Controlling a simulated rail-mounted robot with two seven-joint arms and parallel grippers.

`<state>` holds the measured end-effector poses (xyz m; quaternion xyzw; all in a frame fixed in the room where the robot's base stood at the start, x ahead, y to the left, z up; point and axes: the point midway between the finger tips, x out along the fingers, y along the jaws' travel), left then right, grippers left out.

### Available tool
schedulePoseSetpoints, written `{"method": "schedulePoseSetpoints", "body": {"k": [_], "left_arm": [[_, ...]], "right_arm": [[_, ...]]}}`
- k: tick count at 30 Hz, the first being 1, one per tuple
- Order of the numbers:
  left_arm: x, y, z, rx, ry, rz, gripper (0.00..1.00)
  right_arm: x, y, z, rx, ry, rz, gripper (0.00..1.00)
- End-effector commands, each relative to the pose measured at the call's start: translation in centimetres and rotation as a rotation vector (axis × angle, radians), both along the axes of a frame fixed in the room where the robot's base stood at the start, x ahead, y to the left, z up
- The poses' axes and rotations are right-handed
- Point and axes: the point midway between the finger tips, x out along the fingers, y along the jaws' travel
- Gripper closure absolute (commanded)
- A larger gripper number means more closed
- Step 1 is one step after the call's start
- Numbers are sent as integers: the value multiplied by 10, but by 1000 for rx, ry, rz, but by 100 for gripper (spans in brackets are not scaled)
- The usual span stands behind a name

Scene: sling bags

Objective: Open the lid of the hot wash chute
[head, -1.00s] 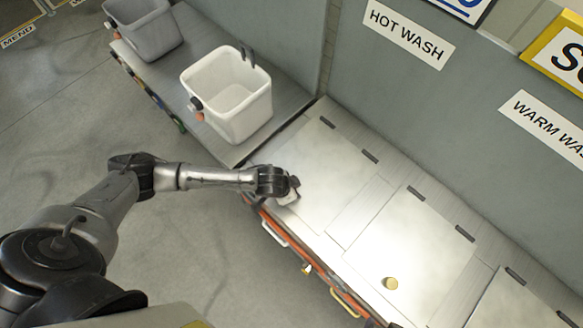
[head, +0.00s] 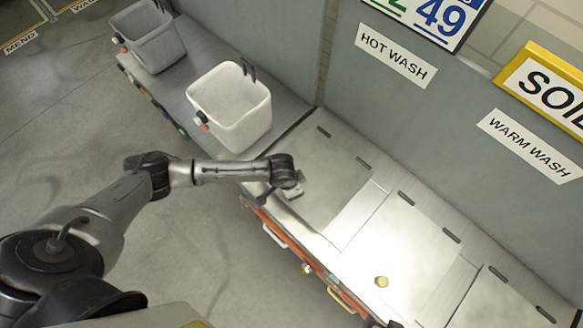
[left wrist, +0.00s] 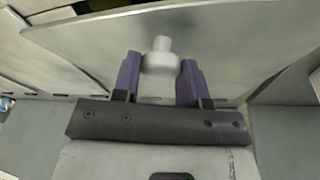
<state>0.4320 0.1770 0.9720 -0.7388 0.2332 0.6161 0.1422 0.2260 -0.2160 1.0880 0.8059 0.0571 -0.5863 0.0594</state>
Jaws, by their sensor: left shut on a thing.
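The hot wash chute lid (head: 328,180) is a flat metal panel below the HOT WASH sign (head: 396,54). It looks darker than the panel beside it and appears tilted up a little from the counter, hinged at its wall side. In the left wrist view the lid (left wrist: 215,45) spreads wide behind the fingers. My left gripper (head: 296,187) is at the lid's front edge. In the left wrist view its purple fingers (left wrist: 160,75) are shut on the lid's pale round knob (left wrist: 161,58). My right gripper is not in view.
A second lid (head: 405,245) with a brass-coloured knob (head: 381,282) lies flat to the right. A white bin (head: 232,108) and a grey bin (head: 150,38) stand on the counter to the left. The wall rises behind the lids. The floor (head: 70,130) at left is clear.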

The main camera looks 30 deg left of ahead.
Motion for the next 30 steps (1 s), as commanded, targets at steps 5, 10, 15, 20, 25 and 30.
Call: {"method": "schedulePoseSetpoints", "body": {"k": [5, 10, 15, 20, 25, 30], "left_arm": [[15, -4, 40, 12, 101, 1, 100], [30, -7, 64, 29, 202, 0, 100], [46, -9, 84, 44, 294, 0, 100], [57, -11, 97, 55, 358, 0, 100], [64, -12, 104, 61, 395, -2, 100], [67, -12, 106, 64, 408, -1, 100]], "right_arm": [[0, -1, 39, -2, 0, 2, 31], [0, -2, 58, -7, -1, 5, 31], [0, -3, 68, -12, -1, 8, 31], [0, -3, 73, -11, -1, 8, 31], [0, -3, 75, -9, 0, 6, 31], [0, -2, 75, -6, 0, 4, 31]]}}
